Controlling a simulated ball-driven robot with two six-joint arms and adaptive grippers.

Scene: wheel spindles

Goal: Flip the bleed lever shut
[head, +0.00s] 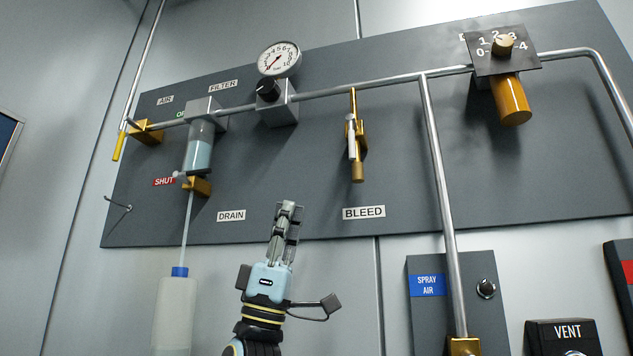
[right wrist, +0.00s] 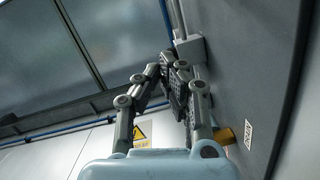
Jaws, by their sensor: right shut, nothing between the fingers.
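The bleed valve is a brass fitting (head: 358,170) hanging from the silver pipe, above the white BLEED label (head: 363,212). A slim pale lever (head: 351,143) shows against its left side and looks roughly upright, in line with the fitting. My right gripper (head: 287,206) points up, below and left of the valve, apart from it. Its fingers are together and empty; in the right wrist view its fingertips (right wrist: 174,62) also meet. A brass end (right wrist: 225,136) shows beside the fingers there; I cannot tell which fitting it is. My left gripper is not in view.
On the dark panel (head: 300,180), a filter bowl (head: 199,150) and a gauge (head: 279,58) sit left of the valve. A vertical pipe (head: 438,180) and a numbered knob (head: 503,45) stand right. The panel between gripper and valve is clear.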

